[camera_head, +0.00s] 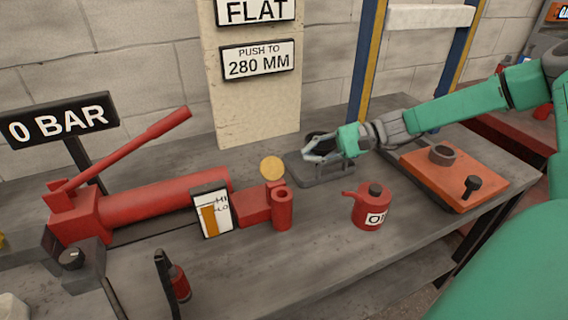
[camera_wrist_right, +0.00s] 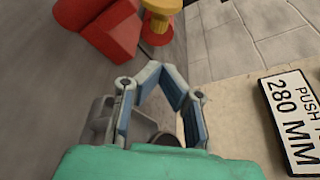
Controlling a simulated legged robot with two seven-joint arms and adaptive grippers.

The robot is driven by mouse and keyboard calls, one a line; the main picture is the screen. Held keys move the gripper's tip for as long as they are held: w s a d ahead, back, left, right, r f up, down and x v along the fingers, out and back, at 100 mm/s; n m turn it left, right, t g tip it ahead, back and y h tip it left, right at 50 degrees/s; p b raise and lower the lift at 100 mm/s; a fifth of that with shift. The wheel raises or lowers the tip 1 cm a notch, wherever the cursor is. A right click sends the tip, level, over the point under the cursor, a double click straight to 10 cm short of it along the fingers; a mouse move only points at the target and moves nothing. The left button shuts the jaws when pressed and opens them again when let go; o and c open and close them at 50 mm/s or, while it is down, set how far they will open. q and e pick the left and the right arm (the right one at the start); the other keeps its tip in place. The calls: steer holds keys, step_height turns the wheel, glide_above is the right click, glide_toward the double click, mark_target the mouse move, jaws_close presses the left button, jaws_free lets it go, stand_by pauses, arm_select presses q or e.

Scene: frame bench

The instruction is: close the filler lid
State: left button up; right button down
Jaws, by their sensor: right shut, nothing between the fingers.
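A gold round disc, which looks like the filler lid (camera_head: 272,167), stands raised on edge just behind the upright red filler neck (camera_head: 282,210) at the right end of the red pump. A yellow part on a red base shows at the top of the right wrist view (camera_wrist_right: 162,8); I cannot tell if it is the lid. My right gripper (camera_head: 308,152) is shut and empty, to the right of the disc and apart from it, over a grey stand (camera_head: 328,177). Its fingers also show in the wrist view (camera_wrist_right: 178,95). My left gripper is not in view.
A red oil can (camera_head: 371,208) stands right of the neck. The HI/LO gauge (camera_head: 212,210) is left of it. The pump lever (camera_head: 130,148) slants up at left. An orange plate (camera_head: 455,177) lies at right. A pale board (camera_head: 255,110) stands behind.

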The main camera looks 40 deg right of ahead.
mark_target(274, 164)
steer(key=b+x, duration=0.1)
steer(key=x, duration=0.1)
steer(key=b+x, duration=0.1)
steer(key=x, duration=0.2)
steer(key=b+x, duration=0.1)
steer(key=x, duration=0.1)
steer(key=shift+a+f+b, duration=0.3)
steer(key=shift+f+b, duration=0.05)
steer(key=shift+w+a, duration=0.3)
steer(key=shift+a, duration=0.25)
steer(key=shift+r, duration=0.1)
steer(key=shift+d+b, duration=0.15)
steer(key=shift+b, duration=0.15)
